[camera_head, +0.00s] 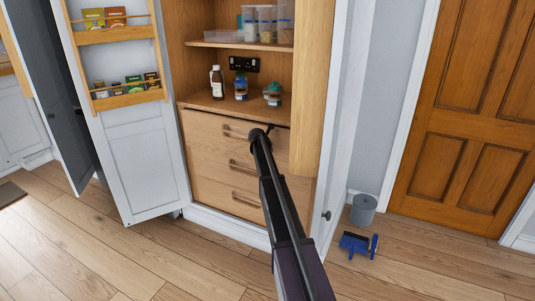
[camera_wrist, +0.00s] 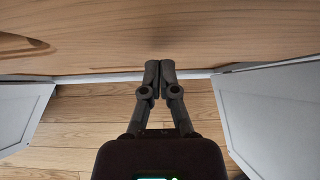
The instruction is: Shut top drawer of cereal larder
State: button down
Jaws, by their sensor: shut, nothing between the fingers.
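The cereal larder (camera_head: 309,80) stands open, with a stack of three wooden drawers below its shelves. The top drawer (camera_head: 205,130) has a bar handle (camera_head: 236,132) and looks flush or nearly flush with the drawers below; any small gap is hard to tell. My gripper (camera_head: 268,128) is at the right part of the top drawer, right of its handle, and my arm hides part of the fronts. In the wrist view my gripper (camera_wrist: 160,66) is shut and empty, its tips at a wooden front (camera_wrist: 220,40); contact is unclear. A handle (camera_wrist: 24,46) shows at the left.
The larder's left door (camera_head: 145,165) with racks of packets and right door (camera_head: 340,130) stand open on either side. Bottles and jars (camera_head: 241,88) stand on the shelf above. A grey bin (camera_head: 363,209) and blue dustpan (camera_head: 354,243) are on the floor at right.

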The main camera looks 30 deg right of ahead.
jog(key=shift+w+d, duration=0.1)
dwell(0.4)
jog(key=s+a+f+p+v, duration=0.1)
jog(key=f+p+v, duration=0.1)
jog(key=p+v, duration=0.5)
jog(key=shift+a+v, duration=0.2)
jog(key=shift+v, duration=2.9)
jog(key=shift+s+f, duration=0.1)
jog(key=shift+f, duration=0.05)
jog(key=s+a+r+m+g+y+p, duration=0.1)
jog(key=s+a+m+g+y+p, duration=0.1)
jog(key=s+a+m, duration=0.6)
jog(key=s+a+r+m+g+y+p, duration=0.1)
jog(key=s+a+m+p, duration=0.4)
jog(key=s, duration=1.7)
jog(key=s+a+r+m+g+y+p, duration=0.2)
jog(key=s+a+r+m+y+p, duration=0.1)
jog(key=s+a+m, duration=0.9)
jog(key=s+a+y+p, duration=0.1)
jog(key=s+a, duration=0.2)
jog(key=a, duration=0.1)
jog(key=shift+r+m+g, duration=0.2)
jog(key=shift+m+g, duration=0.1)
